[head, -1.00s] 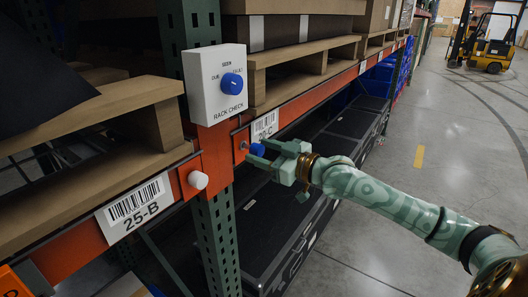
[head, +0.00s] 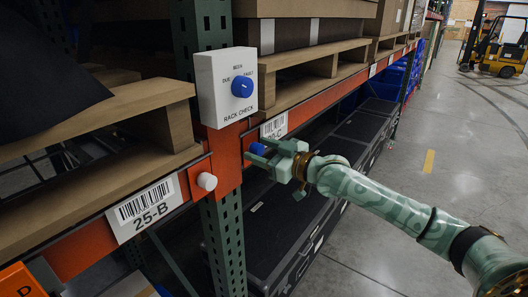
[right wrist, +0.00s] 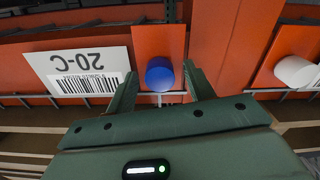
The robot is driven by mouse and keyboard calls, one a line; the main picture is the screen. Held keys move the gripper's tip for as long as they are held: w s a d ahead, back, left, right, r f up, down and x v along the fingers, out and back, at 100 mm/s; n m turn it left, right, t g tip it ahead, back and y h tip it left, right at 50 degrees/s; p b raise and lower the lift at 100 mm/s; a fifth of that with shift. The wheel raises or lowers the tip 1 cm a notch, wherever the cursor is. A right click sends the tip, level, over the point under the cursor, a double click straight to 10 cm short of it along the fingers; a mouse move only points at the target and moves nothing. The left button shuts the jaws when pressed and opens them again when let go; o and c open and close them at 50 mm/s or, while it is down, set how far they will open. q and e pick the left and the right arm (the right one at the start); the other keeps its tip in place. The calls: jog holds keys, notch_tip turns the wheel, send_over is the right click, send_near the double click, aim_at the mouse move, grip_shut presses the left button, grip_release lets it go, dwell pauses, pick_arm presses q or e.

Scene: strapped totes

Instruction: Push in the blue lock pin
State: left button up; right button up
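The blue lock pin (head: 257,149) has a round blue head and sits on an orange plate of the rack beam, left of the 20-C label. In the right wrist view its head (right wrist: 159,74) shows between my two fingers, with a gap on each side. My right gripper (head: 264,153) is open around the pin and in front of the beam. The fingers (right wrist: 160,82) also show in the right wrist view. The pin's shaft is hidden, so I cannot tell how deep it sits. My left gripper is not in view.
A white rack check box (head: 214,90) with a blue dial (head: 242,84) stands above the pin. A white knob (head: 207,181) is beside the 25-B label (head: 146,208). Dark cases (head: 290,235) lie below the beam. The aisle floor at right is clear; a yellow forklift (head: 499,52) stands far back.

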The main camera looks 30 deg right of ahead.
jog(key=shift+w+a, duration=0.1)
jog(key=v, duration=1.6)
jog(key=shift+b, duration=0.35)
jog(key=shift+f, duration=0.1)
